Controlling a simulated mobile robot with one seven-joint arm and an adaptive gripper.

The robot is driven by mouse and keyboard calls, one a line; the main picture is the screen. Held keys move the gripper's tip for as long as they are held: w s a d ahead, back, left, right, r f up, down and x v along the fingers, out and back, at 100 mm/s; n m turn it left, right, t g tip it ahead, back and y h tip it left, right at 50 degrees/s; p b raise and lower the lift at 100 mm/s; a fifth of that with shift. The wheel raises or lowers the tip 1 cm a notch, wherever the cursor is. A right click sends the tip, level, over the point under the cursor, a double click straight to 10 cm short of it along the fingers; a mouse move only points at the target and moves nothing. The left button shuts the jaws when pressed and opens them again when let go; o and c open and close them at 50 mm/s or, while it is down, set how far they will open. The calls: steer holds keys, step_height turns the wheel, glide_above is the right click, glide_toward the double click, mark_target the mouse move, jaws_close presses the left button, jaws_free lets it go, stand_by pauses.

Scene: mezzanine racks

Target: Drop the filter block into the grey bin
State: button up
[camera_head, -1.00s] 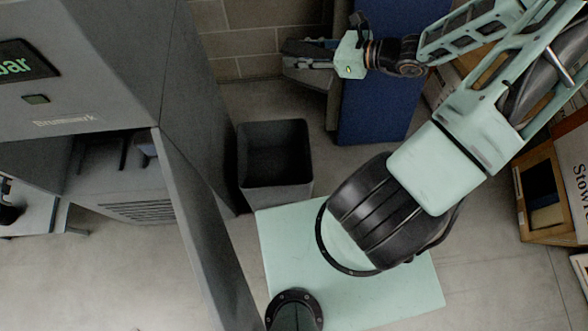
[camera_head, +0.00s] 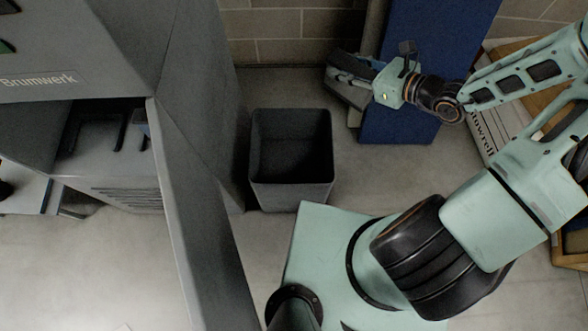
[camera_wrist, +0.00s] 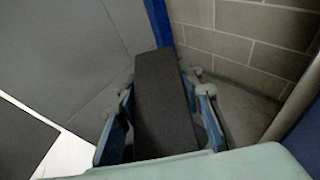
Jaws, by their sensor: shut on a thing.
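The grey bin (camera_head: 291,196) stands upright on the floor beside the grey machine, with its open top facing up. Its dark inside looks empty, though shadow covers the bottom. My gripper (camera_head: 348,72) is above and to the right of the bin in the head view, not over its opening. It is shut on the filter block (camera_wrist: 162,105), a dark grey, long block between the two blue-padded fingers in the wrist view. The block also shows as a grey shape (camera_head: 345,92) under the fingers in the head view. The bin cannot be made out in the wrist view.
The grey machine (camera_head: 195,180) with an open bay rises left of the bin. A blue panel (camera_head: 425,60) stands behind my gripper, by a brick wall (camera_head: 275,30). Cardboard boxes (camera_head: 485,120) are at the right. Bare floor (camera_head: 375,175) lies right of the bin.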

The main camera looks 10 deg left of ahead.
steer(key=s+a+f+b, duration=0.2)
steer(key=a+f+b, duration=0.2)
steer(key=f, duration=0.5)
steer(key=s+a+f+g+b, duration=0.1)
steer(key=a+f+b, duration=0.3)
steer(key=f+b, duration=0.5)
steer(key=s+a+f+n+b, duration=0.1)
steer(key=s+a+f+b, duration=0.2)
steer(key=f+b, duration=0.4)
step_height(320, 180, down, 2)
steer(key=shift+a+f+y, duration=0.25)
steer(key=shift+a+y, duration=0.05)
steer(key=shift+a, duration=0.6)
steer(key=shift+s, duration=0.1)
steer(key=o, duration=1.3)
steer(key=v, duration=1.2)
steer(key=shift+r, duration=0.15)
